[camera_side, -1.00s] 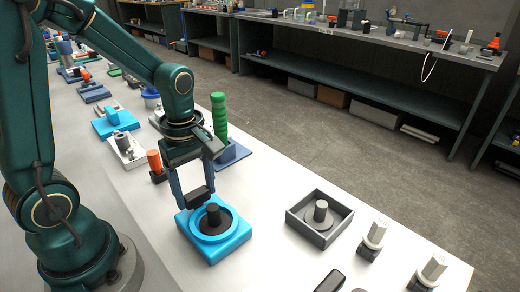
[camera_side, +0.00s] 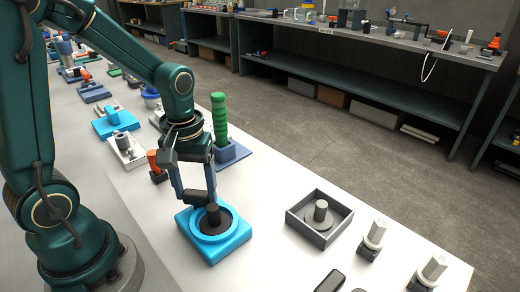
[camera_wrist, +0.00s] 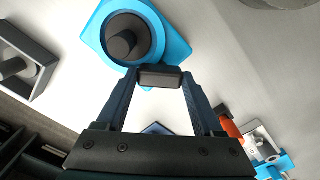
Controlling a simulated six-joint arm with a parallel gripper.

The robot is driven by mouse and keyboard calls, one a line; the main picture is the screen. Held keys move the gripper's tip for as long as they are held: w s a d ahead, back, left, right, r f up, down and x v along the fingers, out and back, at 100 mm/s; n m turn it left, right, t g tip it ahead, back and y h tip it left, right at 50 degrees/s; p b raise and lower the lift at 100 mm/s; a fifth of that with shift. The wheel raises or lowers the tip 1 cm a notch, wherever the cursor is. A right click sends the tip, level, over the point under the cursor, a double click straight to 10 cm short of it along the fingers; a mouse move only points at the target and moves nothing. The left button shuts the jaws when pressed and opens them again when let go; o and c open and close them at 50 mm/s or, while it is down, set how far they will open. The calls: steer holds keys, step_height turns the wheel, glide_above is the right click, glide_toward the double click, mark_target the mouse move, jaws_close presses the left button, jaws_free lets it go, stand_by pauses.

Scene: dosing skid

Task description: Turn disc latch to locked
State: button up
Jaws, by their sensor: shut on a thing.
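A light-blue fixture (camera_side: 237,240) with a round ring stands on the table in the side view, with a dark round disc and an upright dark peg (camera_side: 213,213) inside the ring. It also shows at the top of the wrist view (camera_wrist: 172,38), with its peg (camera_wrist: 122,43). I cannot tell whether this disc is locked. My gripper (camera_side: 196,197) is low at the fixture's back-left edge, beside the peg and not around it. In the wrist view its fingers (camera_wrist: 160,78) are shut on a small dark block that spans them. Whether the block touches the fixture is unclear.
A grey square tray (camera_side: 300,233) with a disc and peg stands to the right. A green ribbed handle (camera_side: 220,118) and an orange-topped part (camera_side: 154,160) stand close behind my gripper. The table between fixture and tray is clear.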

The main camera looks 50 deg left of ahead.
steer(key=m, duration=0.4)
steer(key=shift+m, duration=1.9)
steer(key=o, duration=1.4)
